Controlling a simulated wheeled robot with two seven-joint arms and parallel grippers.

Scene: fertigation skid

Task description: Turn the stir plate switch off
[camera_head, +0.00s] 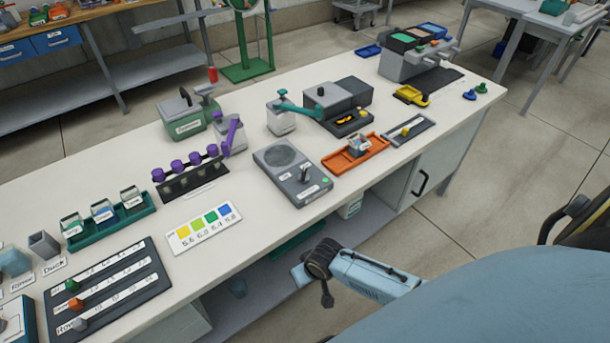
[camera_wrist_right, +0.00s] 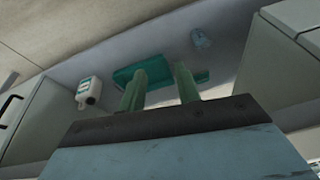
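The stir plate (camera_head: 285,168) is a grey box with a round dark top, lying on the white bench near its front edge. Its switch (camera_head: 304,173) is a small dark upright lever on the right part of the plate, beside a pale label and a small green spot. I cannot read its setting. My right arm is in front of the bench and below its top, apart from the plate. In the right wrist view my right gripper (camera_wrist_right: 160,88) shows two green fingers standing apart with nothing between them. My left gripper is not in view.
A colour chart card (camera_head: 203,227) lies left of the stir plate and an orange tray (camera_head: 355,154) lies right. Under the bench are a teal tray (camera_wrist_right: 150,72) and a white container (camera_wrist_right: 89,92). Open floor lies in front.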

